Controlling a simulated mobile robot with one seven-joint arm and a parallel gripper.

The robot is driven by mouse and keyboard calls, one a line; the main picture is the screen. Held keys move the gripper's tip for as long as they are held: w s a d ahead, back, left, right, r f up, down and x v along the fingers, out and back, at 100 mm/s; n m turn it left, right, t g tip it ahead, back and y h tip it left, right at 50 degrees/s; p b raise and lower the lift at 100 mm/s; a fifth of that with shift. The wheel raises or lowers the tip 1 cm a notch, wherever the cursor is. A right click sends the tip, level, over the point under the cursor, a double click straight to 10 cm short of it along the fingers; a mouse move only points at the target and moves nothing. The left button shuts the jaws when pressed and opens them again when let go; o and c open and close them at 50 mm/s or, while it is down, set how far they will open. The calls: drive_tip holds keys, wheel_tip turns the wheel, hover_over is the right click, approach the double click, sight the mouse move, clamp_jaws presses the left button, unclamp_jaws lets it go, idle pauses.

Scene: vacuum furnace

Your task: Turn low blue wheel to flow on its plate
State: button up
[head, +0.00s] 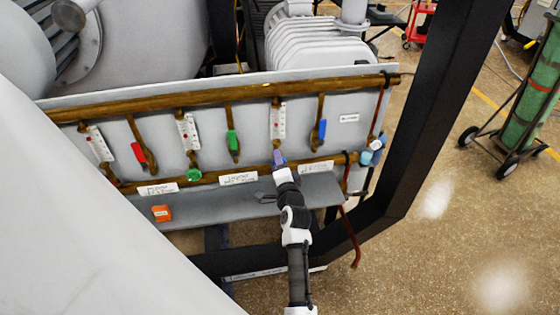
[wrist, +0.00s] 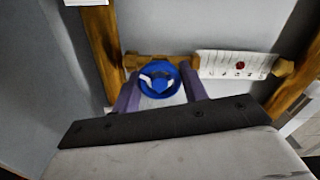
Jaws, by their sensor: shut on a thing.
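The low blue wheel (wrist: 160,87) is a small round handwheel with pale parts inside its rim in the wrist view. My gripper (wrist: 161,91) has its two purple fingers at the left and right sides of the rim, shut on the wheel. In the head view my gripper (head: 279,159) is at the lower brown pipe, below the right-hand flow gauge (head: 278,121), and hides the wheel. A white lettered plate (head: 317,168) is just right of my gripper. Its words are too small to read, and the wheel's pointing direction cannot be told.
Red (head: 139,152), green (head: 232,141) and blue (head: 322,130) handles hang from the upper pipe. A green wheel (head: 194,175) sits at left on the lower pipe. An orange box (head: 161,213) is on the grey ledge (head: 215,214). A black frame beam (head: 425,130) stands at right.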

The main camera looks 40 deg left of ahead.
idle(0.3)
drive_tip(key=o, duration=1)
drive_tip(key=shift+f, duration=0.1)
